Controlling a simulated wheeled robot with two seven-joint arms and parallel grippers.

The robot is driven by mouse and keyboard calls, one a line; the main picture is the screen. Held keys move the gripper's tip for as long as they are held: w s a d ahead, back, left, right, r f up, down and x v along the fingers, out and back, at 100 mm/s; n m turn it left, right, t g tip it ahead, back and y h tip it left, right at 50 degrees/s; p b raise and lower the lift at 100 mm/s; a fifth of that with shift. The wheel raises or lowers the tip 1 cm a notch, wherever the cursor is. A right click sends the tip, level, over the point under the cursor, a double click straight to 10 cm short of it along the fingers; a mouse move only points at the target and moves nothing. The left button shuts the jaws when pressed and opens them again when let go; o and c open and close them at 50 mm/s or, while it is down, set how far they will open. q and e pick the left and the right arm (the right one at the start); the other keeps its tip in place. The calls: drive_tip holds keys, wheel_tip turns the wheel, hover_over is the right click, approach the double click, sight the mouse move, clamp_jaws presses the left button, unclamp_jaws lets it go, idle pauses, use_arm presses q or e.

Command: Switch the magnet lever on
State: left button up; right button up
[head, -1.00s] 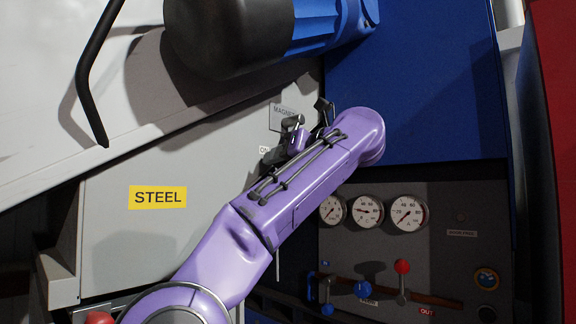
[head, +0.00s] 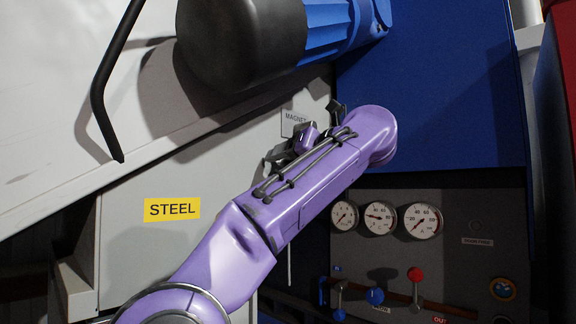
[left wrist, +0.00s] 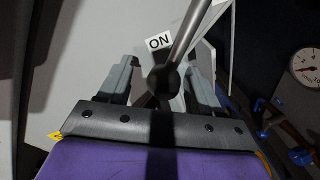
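My left gripper (head: 322,122) is in front of the grey panel, just below and right of the MAGNET sign (head: 296,121). Its arm hides much of the lever area in the head view. In the left wrist view my left gripper (left wrist: 163,88) is open, with its two grey fingers apart. The magnet lever (left wrist: 189,32), a dark metal rod with a round dark knob, reaches between the fingers. The knob shows gaps to both fingers. A white ON label (left wrist: 158,42) is on the panel beside the rod. My right gripper is not in view.
A blue motor (head: 325,35) with a dark end hangs above the arm. A black bent handle (head: 100,95) is at upper left. A yellow STEEL sign (head: 172,208) is on the panel. Round gauges (head: 380,218) and small red and blue levers (head: 416,285) are at lower right.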

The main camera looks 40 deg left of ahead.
use_arm(q)
drive_tip(key=shift+s, duration=0.1)
drive_tip(key=s+d+r, duration=0.1)
drive_tip(key=d, duration=0.9)
drive_tip(key=shift+s+d+r, duration=0.15)
drive_tip(key=shift+s, duration=0.1)
drive_tip(key=shift+d, duration=0.1)
